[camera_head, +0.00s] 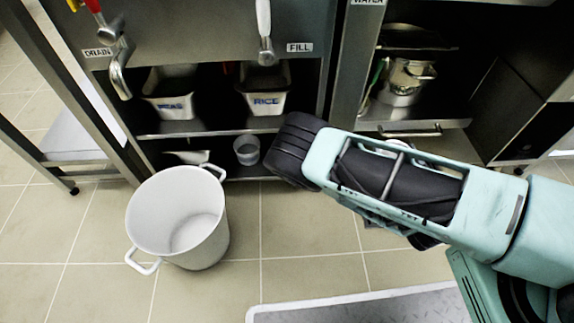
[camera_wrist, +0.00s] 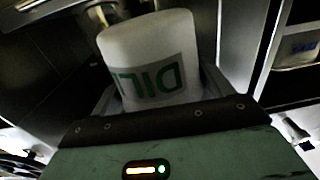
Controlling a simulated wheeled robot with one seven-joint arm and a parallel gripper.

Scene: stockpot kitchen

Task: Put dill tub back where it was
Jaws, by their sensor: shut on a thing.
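The dill tub (camera_wrist: 150,55) is a whitish tub with green DILL lettering, which appears upside down in the wrist view. My gripper (camera_wrist: 158,92) is shut on it, with a finger at each side of the tub. In the head view my arm crosses in front of the right cabinet and hides the gripper and most or all of the tub. Dark cabinet surfaces surround the tub in the wrist view.
A large white stockpot (camera_head: 178,218) stands on the floor at left. A RICE tub (camera_head: 264,100) and another labelled tub (camera_head: 170,106) sit on the left cabinet's shelf. A clear cup (camera_head: 246,150) is below. Metal pots (camera_head: 404,84) stand in the right cabinet. A grey mat (camera_head: 370,308) lies in front.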

